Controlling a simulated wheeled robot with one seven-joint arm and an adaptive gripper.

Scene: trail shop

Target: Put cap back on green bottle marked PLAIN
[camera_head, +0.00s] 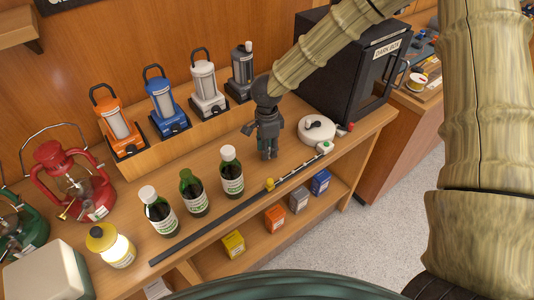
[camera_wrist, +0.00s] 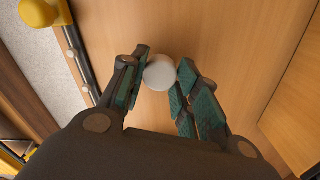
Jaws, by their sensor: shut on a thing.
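Three dark green bottles with pale labels stand upright in a row on the counter. The left bottle (camera_head: 159,213) and right bottle (camera_head: 231,174) have white caps. The middle bottle (camera_head: 193,193) shows a bare green neck with no white cap. The label words are too small to read. My gripper (camera_head: 269,152) points down at the counter, right of the right bottle and apart from it. In the wrist view, my gripper (camera_wrist: 161,80) is shut on a round white cap (camera_wrist: 160,73), over bare wood. The fingers hide the cap in the head view.
Several lanterns (camera_head: 163,102) stand behind on a wooden step. A round white reel (camera_head: 317,130) and a black box (camera_head: 350,65) are to the right.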

